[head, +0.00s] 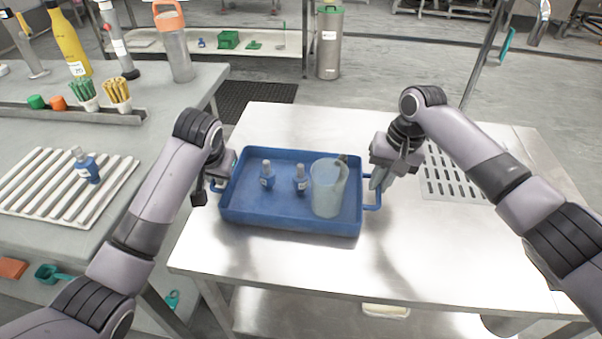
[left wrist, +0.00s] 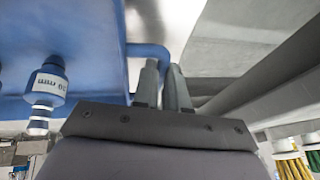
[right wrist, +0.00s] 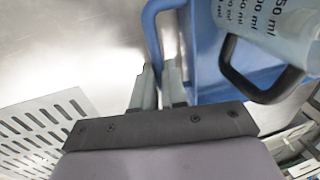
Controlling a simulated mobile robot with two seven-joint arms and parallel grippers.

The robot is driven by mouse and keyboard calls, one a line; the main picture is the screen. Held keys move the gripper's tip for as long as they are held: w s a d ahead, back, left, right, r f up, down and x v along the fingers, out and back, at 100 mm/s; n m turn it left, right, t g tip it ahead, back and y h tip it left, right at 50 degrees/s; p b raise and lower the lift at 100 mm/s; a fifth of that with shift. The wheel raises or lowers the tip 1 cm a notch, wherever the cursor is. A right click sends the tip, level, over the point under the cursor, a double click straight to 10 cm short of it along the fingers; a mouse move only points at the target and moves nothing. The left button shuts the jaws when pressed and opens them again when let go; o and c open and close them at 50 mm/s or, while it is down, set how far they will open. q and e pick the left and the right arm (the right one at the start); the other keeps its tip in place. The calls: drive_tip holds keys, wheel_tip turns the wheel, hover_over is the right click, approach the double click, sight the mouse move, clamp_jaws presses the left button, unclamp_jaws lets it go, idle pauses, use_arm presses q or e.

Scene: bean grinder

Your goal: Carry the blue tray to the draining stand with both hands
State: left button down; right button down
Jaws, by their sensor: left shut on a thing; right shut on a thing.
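The blue tray (head: 270,215) is at the left part of the steel table; I cannot tell whether it rests on it or is slightly raised. It looks level and holds two small blue bottles (head: 267,178) (head: 300,183) and a clear jug (head: 327,192), all upright. My left gripper (head: 216,184) is shut on the tray's left handle, seen in the left wrist view (left wrist: 150,52). My right gripper (head: 377,182) is shut on the right handle, seen in the right wrist view (right wrist: 150,30). A slotted metal plate (head: 455,178), possibly the draining stand, lies right of the tray.
The steel table (head: 420,250) is clear in front of the slotted plate. On the left counter, a white ribbed rack (head: 60,185) bears another blue bottle (head: 87,167). Behind it stand green and yellow stick cups (head: 117,95) and tall bottles (head: 68,40).

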use_arm(q)
drive_tip(key=c, duration=1.2)
unclamp_jaws()
use_arm(e)
drive_tip(key=c, duration=1.2)
unclamp_jaws()
drive_tip(key=shift+d, duration=0.1)
use_arm(q)
drive_tip(key=shift+o, duration=0.2)
use_arm(e)
drive_tip(key=shift+o, duration=0.2)
use_arm(q)
drive_tip(key=v, duration=1.2)
use_arm(e)
wheel_tip(320, 180, up, 12)
drive_tip(key=d, duration=0.2)
drive_tip(key=shift+s, duration=0.15)
drive_tip(key=shift+d+f, duration=0.1)
